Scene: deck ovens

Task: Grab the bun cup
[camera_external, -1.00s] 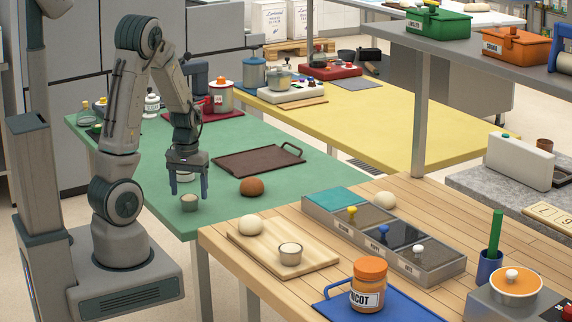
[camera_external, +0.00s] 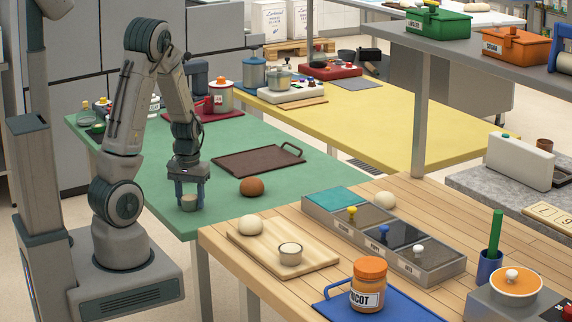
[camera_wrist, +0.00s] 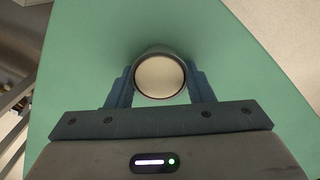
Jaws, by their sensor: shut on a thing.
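The bun cup (camera_external: 189,203) is a small grey-green cup with a pale filling, upright on the green table (camera_external: 225,205) near its front edge. My gripper (camera_external: 190,197) points down over it, with its blue fingers shut on the cup's two sides. In the wrist view, the cup (camera_wrist: 160,77) shows from above as a round pale disc with a dark rim. The gripper (camera_wrist: 161,88) has one finger on its left and one on its right. The cup appears to rest on the table.
A brown bun (camera_external: 252,187) sits just right of my gripper. A dark handled tray (camera_external: 240,165) lies behind it. On the wooden table, a similar cup (camera_external: 290,254) and a pale dough ball (camera_external: 249,225) stand on a board (camera_external: 309,268). Green table is clear around the cup.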

